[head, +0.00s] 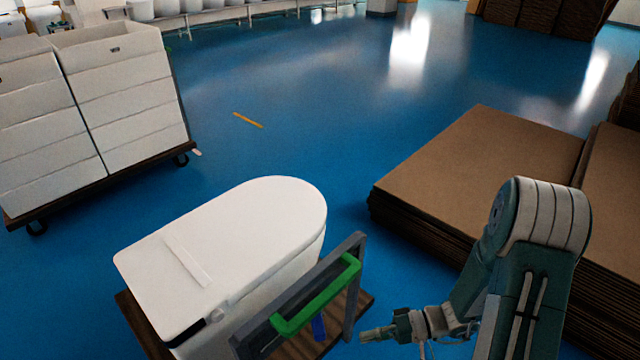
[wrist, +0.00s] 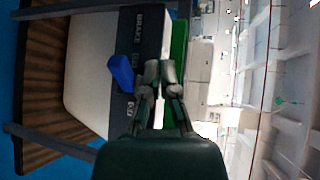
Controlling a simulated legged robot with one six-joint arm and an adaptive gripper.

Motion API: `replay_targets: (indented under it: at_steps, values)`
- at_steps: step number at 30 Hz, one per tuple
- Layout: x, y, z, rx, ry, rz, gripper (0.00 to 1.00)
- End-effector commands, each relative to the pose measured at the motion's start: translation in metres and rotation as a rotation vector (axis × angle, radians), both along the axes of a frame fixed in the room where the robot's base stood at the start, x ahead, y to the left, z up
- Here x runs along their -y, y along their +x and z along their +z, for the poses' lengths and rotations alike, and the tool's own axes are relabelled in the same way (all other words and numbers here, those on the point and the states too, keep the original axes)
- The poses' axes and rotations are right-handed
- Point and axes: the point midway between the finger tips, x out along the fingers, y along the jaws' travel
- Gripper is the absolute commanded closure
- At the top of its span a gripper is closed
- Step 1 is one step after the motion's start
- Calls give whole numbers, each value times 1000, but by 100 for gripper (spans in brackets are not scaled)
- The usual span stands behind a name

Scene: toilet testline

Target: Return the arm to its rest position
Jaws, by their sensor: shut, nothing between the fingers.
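My arm stands at the lower right in the head view, bent at its elbow, with my gripper (head: 376,334) low and pointing left. The gripper lies just right of the cart's grey frame and green handle (head: 318,297). In the wrist view my gripper (wrist: 160,75) has its two fingers close together with nothing between them. Behind the fingers are the green bar and a dark panel with white lettering. I cannot tell whether the fingers touch the frame.
A white toilet (head: 230,250) with its lid down stands on the wooden cart. A blue part (wrist: 121,73) shows beside the fingers. Stacked cardboard (head: 480,160) is close behind my arm. White boxes on a dolly (head: 110,180) stand left. Blue floor is free beyond the toilet.

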Motion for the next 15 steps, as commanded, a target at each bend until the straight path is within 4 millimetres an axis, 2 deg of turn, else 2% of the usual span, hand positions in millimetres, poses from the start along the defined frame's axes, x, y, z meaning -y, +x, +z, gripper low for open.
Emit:
replay_targets:
  at_steps: [3, 15]
  values:
    - [-2, -6, 28, -1, -105, 83, 100]
    - [2, -33, 100, 18, -520, 224, 100]
